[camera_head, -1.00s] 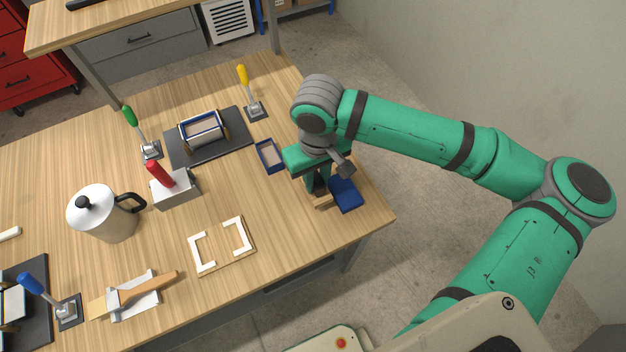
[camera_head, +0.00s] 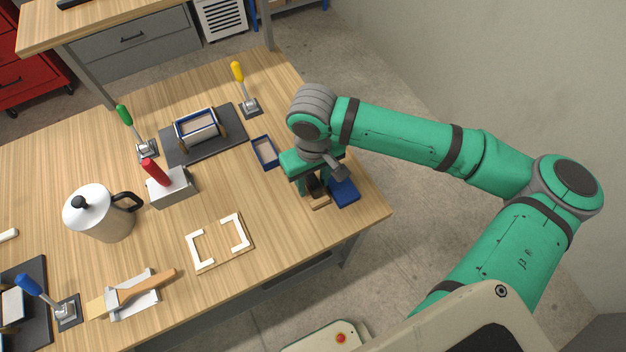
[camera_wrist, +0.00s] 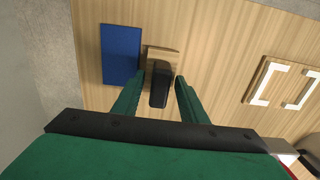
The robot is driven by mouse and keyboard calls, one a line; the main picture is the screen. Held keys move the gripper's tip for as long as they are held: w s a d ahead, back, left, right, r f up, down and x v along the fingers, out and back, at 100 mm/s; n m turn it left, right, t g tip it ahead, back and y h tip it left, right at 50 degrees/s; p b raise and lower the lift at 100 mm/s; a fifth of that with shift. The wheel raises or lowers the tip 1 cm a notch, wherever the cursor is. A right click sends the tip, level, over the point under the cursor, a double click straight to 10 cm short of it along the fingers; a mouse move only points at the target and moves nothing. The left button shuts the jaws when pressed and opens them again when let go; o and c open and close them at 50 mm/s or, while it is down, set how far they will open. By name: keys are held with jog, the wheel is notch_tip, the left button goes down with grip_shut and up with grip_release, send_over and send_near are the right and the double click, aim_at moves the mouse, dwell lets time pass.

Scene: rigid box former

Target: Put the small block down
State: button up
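The small block is a wooden block (camera_wrist: 164,55) with an upright black grip (camera_wrist: 159,88) on it. In the wrist view it stands on the table beside a blue box part. My gripper (camera_wrist: 160,77) is open around the black grip, with a narrow gap showing on each side. In the head view the wooden base of the block (camera_head: 320,203) shows below my gripper (camera_head: 312,184), near the table's right edge. My gripper hides part of the block there.
The blue box part (camera_head: 343,192) lies right of the block, and a blue-rimmed tray (camera_head: 265,152) lies behind it. A board with white corner pieces (camera_head: 219,243) is to the left. A dark mat (camera_head: 229,119) holds a box on a former. Table between is clear.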

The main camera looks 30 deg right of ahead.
jog(key=shift+r, duration=0.1)
notch_tip(320, 180, up, 12)
jog(key=shift+r, duration=0.15)
dwell(0.3)
dwell(0.5)
